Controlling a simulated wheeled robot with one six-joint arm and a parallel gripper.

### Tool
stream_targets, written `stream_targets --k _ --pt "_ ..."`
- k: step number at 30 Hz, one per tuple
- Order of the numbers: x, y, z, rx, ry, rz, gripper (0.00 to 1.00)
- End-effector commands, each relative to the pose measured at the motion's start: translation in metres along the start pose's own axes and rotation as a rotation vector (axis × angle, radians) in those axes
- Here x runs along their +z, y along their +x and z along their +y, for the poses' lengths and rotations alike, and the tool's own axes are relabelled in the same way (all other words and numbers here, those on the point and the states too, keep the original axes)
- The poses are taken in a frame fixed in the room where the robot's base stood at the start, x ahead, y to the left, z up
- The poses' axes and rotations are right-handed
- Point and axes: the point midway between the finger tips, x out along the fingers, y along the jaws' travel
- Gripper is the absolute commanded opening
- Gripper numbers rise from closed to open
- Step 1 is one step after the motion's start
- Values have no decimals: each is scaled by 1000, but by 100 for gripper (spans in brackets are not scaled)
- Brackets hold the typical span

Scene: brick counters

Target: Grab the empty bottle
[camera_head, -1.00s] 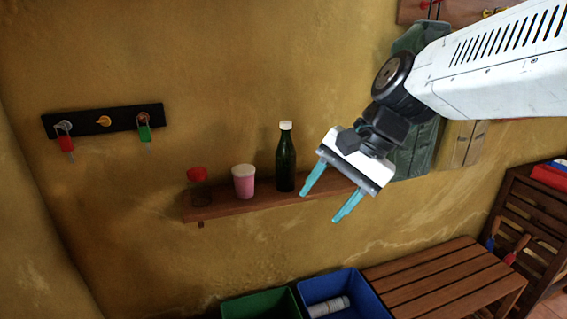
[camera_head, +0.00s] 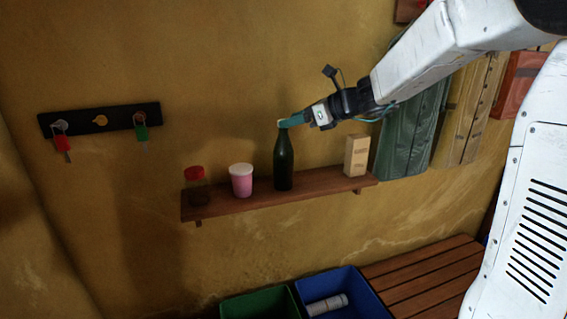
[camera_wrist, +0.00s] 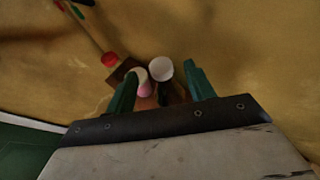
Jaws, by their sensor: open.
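A dark green bottle (camera_head: 284,163) with a white cap stands upright on a wooden wall shelf (camera_head: 230,206). Whether it is empty cannot be seen. My gripper (camera_head: 284,123) is at the height of the bottle's cap, its teal fingers overlapping the cap in the head view. In the wrist view, the white cap (camera_wrist: 161,69) shows between the two spread fingers of my gripper (camera_wrist: 160,80), with the dark bottle body below it. My gripper is open. Contact with the bottle cannot be told.
A pink cup (camera_head: 241,181) with a white lid and a red-lidded jar (camera_head: 196,188) stand left of the bottle. A beige carton (camera_head: 357,156) stands to its right. Below are a green bin (camera_head: 258,304), a blue bin (camera_head: 370,298) and a slatted bench (camera_head: 420,280).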

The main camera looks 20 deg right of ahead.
Motion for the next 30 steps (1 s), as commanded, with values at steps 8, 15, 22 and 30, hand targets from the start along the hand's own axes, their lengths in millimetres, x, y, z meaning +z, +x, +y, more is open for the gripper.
stream_targets --k 8,15,22,30 --pt "-1 39 -1 2 -2 2 54" --pt "-1 40 -1 1 -2 1 48" --pt "-1 39 -1 1 -3 1 0" --pt "0 39 -1 1 -4 0 0"
